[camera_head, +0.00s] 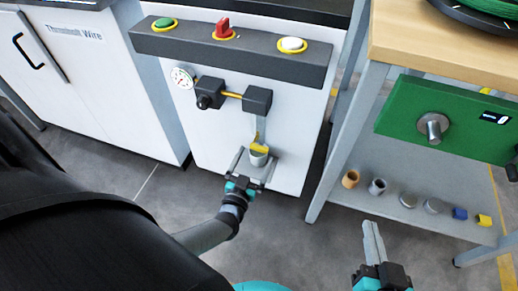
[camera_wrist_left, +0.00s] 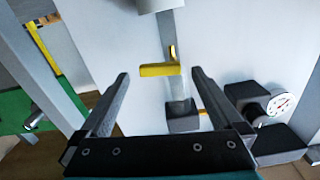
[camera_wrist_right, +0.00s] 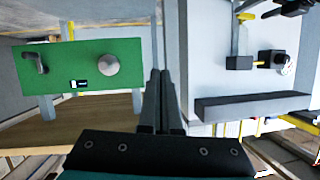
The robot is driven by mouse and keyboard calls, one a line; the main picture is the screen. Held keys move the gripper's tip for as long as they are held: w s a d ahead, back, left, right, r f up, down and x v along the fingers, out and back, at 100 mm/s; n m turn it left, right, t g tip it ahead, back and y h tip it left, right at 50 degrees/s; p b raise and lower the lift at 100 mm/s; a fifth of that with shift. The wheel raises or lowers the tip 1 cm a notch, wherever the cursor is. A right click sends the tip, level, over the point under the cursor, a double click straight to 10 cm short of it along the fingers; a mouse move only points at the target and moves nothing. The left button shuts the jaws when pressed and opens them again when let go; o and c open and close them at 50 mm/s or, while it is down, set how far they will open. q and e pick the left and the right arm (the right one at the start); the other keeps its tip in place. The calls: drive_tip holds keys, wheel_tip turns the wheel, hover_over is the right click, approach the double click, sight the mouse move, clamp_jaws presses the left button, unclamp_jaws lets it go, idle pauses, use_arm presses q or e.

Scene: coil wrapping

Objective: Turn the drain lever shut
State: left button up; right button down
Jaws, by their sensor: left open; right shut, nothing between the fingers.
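The drain lever is a short yellow bar (camera_head: 259,148) on the grey drain pipe (camera_head: 261,127) below a dark block on the white machine front. It lies crosswise over the pipe in the left wrist view (camera_wrist_left: 160,70) and shows small in the right wrist view (camera_wrist_right: 247,17). My left gripper (camera_head: 255,158) is open just below it. In the left wrist view the lever appears between the fingertips, with no clear contact; the depth is hard to tell. My right gripper (camera_head: 372,226) is shut and empty, low in front of the workbench.
A grey cup (camera_head: 259,159) is under the pipe, near my left fingers. A dark valve block (camera_head: 257,100) and gauge (camera_head: 182,77) are above. The workbench with a green panel (camera_head: 450,118) stands right, with several small parts on its lower shelf (camera_head: 375,207).

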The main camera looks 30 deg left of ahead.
sight(258, 150)
use_arm(q)
drive_tip(key=shift+b+x, duration=0.45)
drive_tip(key=shift+x, duration=0.7)
drive_tip(key=shift+b+x, duration=0.35)
drive_tip(key=shift+x, duration=0.65)
use_arm(e)
drive_tip(key=shift+s+a+r+m+t+y, duration=0.25)
drive_tip(key=shift+a+r+t, duration=0.25)
drive_tip(key=shift+t, duration=0.3)
drive_tip(key=shift+s+a+r+m+t+y, duration=0.15)
drive_tip(key=shift+s+a+r+t+y, duration=0.25)
drive_tip(key=shift+t, duration=0.4)
drive_tip(key=shift+r, duration=0.1)
use_arm(q)
drive_tip(key=c, duration=1.3)
drive_tip(key=shift+r+n, duration=0.1)
drive_tip(key=shift+n, duration=0.6)
use_arm(e)
drive_tip(key=shift+w, duration=0.1)
